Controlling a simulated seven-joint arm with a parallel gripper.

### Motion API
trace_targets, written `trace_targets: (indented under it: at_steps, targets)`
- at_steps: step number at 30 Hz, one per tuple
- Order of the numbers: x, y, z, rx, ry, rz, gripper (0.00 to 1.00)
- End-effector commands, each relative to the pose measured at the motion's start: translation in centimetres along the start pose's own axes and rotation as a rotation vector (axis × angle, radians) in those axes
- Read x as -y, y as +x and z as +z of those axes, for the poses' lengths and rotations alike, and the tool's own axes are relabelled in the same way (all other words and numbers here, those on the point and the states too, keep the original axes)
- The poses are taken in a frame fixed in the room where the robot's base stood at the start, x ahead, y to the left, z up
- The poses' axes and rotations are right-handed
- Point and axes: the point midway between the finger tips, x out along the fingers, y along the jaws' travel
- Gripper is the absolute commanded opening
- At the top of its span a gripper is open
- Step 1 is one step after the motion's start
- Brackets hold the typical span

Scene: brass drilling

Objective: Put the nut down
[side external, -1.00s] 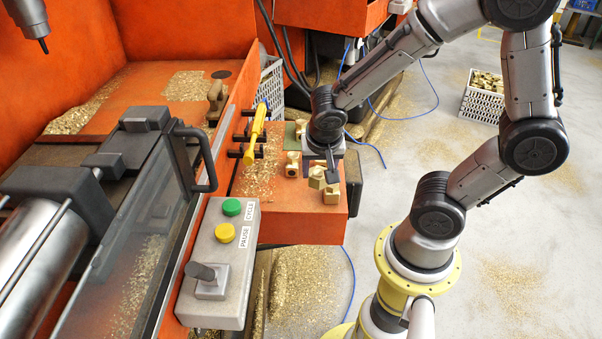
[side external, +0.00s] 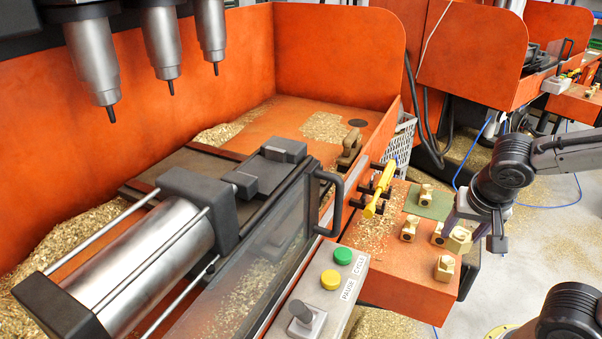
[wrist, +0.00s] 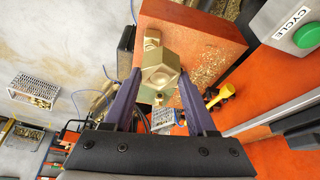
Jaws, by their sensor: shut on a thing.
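My gripper (wrist: 157,85) is shut on a brass hex nut (wrist: 160,66), held between its two purple fingertips in the wrist view. In the side view my gripper (side external: 467,226) is at the right part of the orange shelf, with the nut (side external: 459,241) at its tips. I cannot tell whether the held nut touches the shelf. Other brass pieces stand on the shelf: one (side external: 425,193) on the green mat (side external: 430,205), one (side external: 408,230) left of the gripper, one (side external: 445,267) in front. Another (side external: 437,234) is partly hidden beside the held nut.
The control box with green (side external: 343,256) and yellow buttons stands in front. The drilling machine's guard and handle (side external: 330,205) rise at left. Brass chips (side external: 375,235) lie on the shelf.

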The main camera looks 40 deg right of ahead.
Motion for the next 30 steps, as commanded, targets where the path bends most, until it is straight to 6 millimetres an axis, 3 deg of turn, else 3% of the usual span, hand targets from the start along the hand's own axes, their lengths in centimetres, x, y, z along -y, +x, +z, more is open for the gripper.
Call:
trace_targets:
  at_steps: [6,15,24,30]
  targets:
    - [6.2,-6.0,-4.8,-0.003,-0.07,-0.035,0.0]
    - [15.2,-13.2,-8.8,-0.001,-0.181,-0.077,0.0]
    - [23.4,-17.7,-9.8,0.001,-0.271,-0.113,0.0]
    - [27.3,-18.4,-9.4,0.0,-0.301,-0.125,0.0]
